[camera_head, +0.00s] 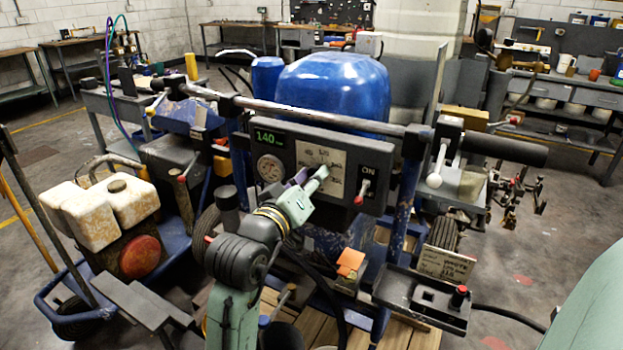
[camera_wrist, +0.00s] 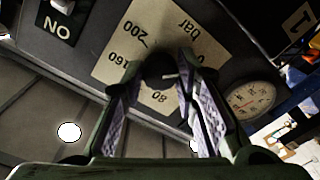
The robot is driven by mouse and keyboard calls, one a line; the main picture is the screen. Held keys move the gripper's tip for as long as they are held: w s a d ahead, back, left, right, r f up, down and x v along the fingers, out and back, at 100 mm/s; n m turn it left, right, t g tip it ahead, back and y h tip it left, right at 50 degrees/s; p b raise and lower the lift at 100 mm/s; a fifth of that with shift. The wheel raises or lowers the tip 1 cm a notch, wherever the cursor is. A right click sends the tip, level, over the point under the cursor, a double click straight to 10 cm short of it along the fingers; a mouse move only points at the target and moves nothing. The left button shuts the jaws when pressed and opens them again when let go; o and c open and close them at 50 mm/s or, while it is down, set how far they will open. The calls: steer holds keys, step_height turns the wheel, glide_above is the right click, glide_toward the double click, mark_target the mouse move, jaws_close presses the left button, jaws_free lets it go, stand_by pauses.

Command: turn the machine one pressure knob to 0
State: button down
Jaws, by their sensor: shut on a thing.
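The pressure knob (camera_wrist: 158,66) is small, round and black, on a pale dial plate (camera_wrist: 113,44) printed with bar, 0, 80, 160 and 200. A short light mark shows on the knob's right side in the wrist view. My gripper (camera_wrist: 160,70) is shut on the knob, one finger on each side. In the head view my gripper (camera_head: 314,181) reaches the dial plate (camera_head: 335,158) and hides the knob. The display (camera_head: 268,138) above left reads 140 in green. A round gauge (camera_head: 270,168) sits below the display; its needle is too small to read.
A switch (camera_head: 365,186) marked ON is right of the dial. A handlebar (camera_head: 320,116) crosses above the panel, with a blue tank (camera_head: 335,85) behind. A lever with a white knob (camera_head: 435,180) stands at the right. A control box (camera_head: 425,298) sits below right.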

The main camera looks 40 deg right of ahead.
steer(key=c, duration=1.2)
jaws_free()
steer(key=shift+c, duration=0.2)
steer(key=v, duration=0.7)
steer(key=shift+a, duration=0.2)
steer(key=shift+s, duration=0.1)
